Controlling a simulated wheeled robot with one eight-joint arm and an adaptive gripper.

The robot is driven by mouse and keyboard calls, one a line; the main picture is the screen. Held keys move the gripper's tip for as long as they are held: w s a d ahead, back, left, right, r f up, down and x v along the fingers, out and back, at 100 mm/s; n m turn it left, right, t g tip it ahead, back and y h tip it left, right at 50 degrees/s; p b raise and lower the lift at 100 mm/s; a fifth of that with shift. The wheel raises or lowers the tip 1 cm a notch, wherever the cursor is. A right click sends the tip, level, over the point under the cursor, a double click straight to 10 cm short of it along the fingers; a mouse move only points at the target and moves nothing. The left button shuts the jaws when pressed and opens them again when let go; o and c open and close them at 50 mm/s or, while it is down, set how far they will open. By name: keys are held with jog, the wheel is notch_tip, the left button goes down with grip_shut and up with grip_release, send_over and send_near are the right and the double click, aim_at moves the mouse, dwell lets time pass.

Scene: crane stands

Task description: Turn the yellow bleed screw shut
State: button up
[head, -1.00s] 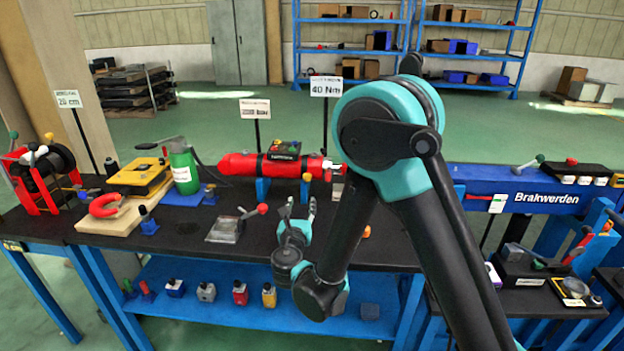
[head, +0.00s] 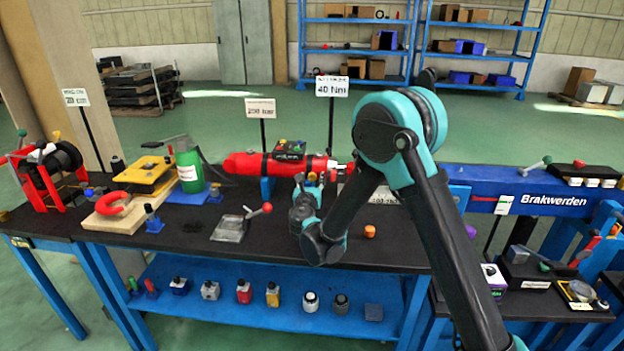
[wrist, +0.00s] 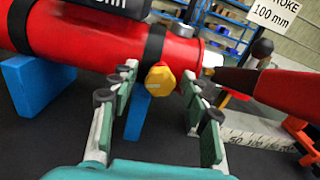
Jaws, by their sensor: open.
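The yellow bleed screw (wrist: 160,79) is a faceted knob on the near side of the red cylinder (wrist: 80,32), close to its right end. My gripper (wrist: 160,88) is open, with one finger on each side of the screw in the wrist view. The fingers look apart from the screw; how far their tips reach beside it is hard to tell. In the head view, my gripper (head: 313,183) is in front of the right part of the red cylinder (head: 245,165), and the arm partly hides that end.
A red bar (wrist: 285,92) juts in right of my gripper. A blue block (wrist: 38,84) supports the cylinder. A scale bar (wrist: 255,133) lies at right. A red-tipped lever plate (head: 230,228) and an orange piece (head: 370,231) rest on the black bench.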

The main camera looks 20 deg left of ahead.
jog(key=shift+w, duration=0.2)
jog(key=shift+c, duration=0.2)
grip_shut()
jog(key=shift+m, duration=0.3)
jog(key=m, duration=0.4)
jog(key=shift+m, duration=0.3)
jog(key=m, duration=0.5)
jog(key=shift+m, duration=0.4)
